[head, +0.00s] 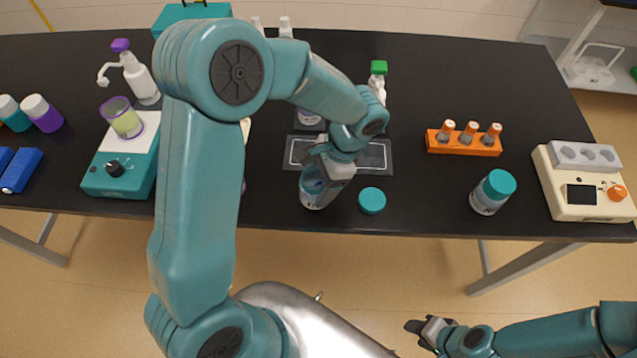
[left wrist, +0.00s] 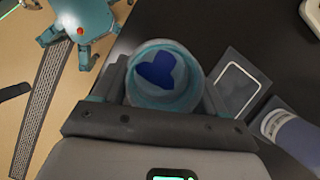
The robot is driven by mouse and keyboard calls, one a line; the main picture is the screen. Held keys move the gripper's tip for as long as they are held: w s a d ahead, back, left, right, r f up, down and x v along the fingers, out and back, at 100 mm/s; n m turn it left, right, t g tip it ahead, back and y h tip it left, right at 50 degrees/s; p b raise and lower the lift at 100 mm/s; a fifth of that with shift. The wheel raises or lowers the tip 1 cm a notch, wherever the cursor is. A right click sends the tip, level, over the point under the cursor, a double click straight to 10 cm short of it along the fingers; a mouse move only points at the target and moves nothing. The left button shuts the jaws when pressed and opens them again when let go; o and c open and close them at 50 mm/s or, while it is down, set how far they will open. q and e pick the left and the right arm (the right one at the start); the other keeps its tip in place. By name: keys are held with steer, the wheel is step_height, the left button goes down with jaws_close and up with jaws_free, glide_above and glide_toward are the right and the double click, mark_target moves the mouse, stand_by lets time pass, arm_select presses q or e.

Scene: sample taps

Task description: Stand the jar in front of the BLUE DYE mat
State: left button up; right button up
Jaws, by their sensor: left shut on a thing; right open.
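My left gripper (head: 330,168) is shut on an open clear jar (head: 312,190) near the table's front edge. In the left wrist view the jar (left wrist: 162,75) shows a teal-tinted inside with a dark blue patch at its bottom. The jar is in front of a dark mat (head: 376,158) with a white outline, partly hidden by my arm. I cannot read a label on the mat or tell whether the jar touches the table. A loose teal lid (head: 372,200) lies just right of the jar. My right gripper (head: 432,328) is open and empty, below the table's front edge.
A second jar (head: 490,192) with a teal lid stands to the right. Behind it is an orange rack (head: 463,143) with several vials, and a cream device (head: 583,185) at the right end. A teal device (head: 118,172) is left. Bottles stand behind the mat.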

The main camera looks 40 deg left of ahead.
arm_select(q)
steer(key=shift+s+f, duration=0.15)
steer(key=shift+f, duration=0.45)
steer(key=shift+f, duration=0.1)
steer(key=shift+f, duration=0.15)
steer(key=o, duration=1.1)
steer(key=v, duration=1.2)
steer(key=shift+r+b, duration=0.3)
steer(key=shift+b, duration=0.15)
steer(key=shift+s, duration=0.15)
